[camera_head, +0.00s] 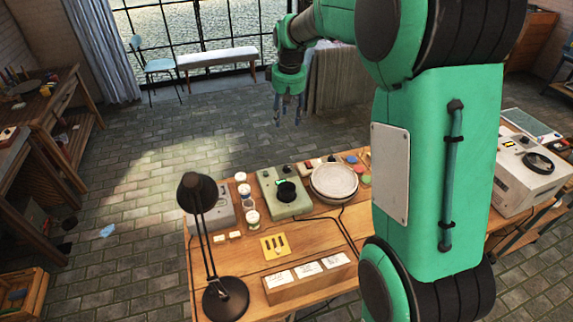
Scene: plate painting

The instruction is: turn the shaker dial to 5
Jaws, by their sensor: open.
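A pale green box-shaped device (296,210) stands near the far edge of the wooden table, with a black round part (287,192) on top and small dark controls behind it. It looks like the shaker; I cannot tell which part is its dial, and no dial numbers are readable. My gripper (287,122) points down with its bluish fingers apart and empty. It hangs in the air, higher up in the picture than the device, touching nothing.
A black desk lamp (226,297) stands at the table's front left. A grey box (213,208), small jars (252,218) and a round pale plate (334,180) flank the device. A yellow card (274,246) and a wooden card holder (308,279) lie in front. My arm hides the table's right part.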

